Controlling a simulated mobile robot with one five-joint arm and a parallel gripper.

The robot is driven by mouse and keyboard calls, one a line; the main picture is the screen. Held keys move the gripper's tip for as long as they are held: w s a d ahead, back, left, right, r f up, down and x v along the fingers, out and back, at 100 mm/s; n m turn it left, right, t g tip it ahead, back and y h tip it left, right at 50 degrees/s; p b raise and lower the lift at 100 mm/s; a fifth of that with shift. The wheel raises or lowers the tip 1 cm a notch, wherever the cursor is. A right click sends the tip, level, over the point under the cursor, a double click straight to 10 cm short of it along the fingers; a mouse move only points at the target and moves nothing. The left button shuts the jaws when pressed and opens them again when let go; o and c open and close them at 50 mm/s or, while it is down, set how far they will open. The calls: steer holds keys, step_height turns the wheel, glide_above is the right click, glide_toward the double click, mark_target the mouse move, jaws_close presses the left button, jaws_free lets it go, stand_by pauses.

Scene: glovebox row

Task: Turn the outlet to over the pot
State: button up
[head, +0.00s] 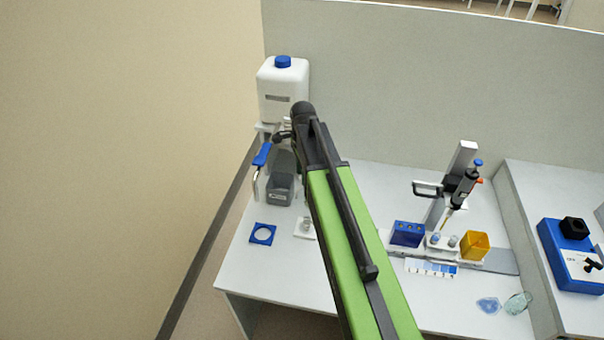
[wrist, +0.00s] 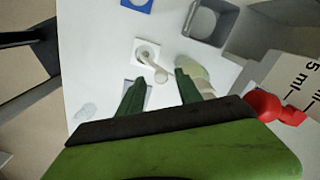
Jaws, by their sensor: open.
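My gripper (wrist: 160,84) is open in the wrist view, its two dark green fingers apart. A short pale spout-like piece (wrist: 157,69) shows ahead of the gap and seems clear of both fingers. Its upper end overlaps a small white square with a round piece (wrist: 147,49); I cannot tell whether they touch. This square, partly hidden by my arm, also shows in the head view (head: 304,230). A grey open box (wrist: 226,24) stands beyond the right finger. I cannot tell for certain which thing is the pot. In the head view my arm hides the fingertips.
A red knob (wrist: 264,104) and a white "5 ml" scale (wrist: 298,78) are close on the gripper's right. A white blue-capped container (head: 283,82) with a blue-handled tap (head: 262,155) stands at back left. A blue ring plate (head: 262,233) lies in front. A pipette stand (head: 452,180) is at right.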

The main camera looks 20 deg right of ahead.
step_height(320, 180, up, 17)
steer(key=p, duration=1.6)
steer(key=shift+f, duration=0.15)
steer(key=shift+c, duration=0.4)
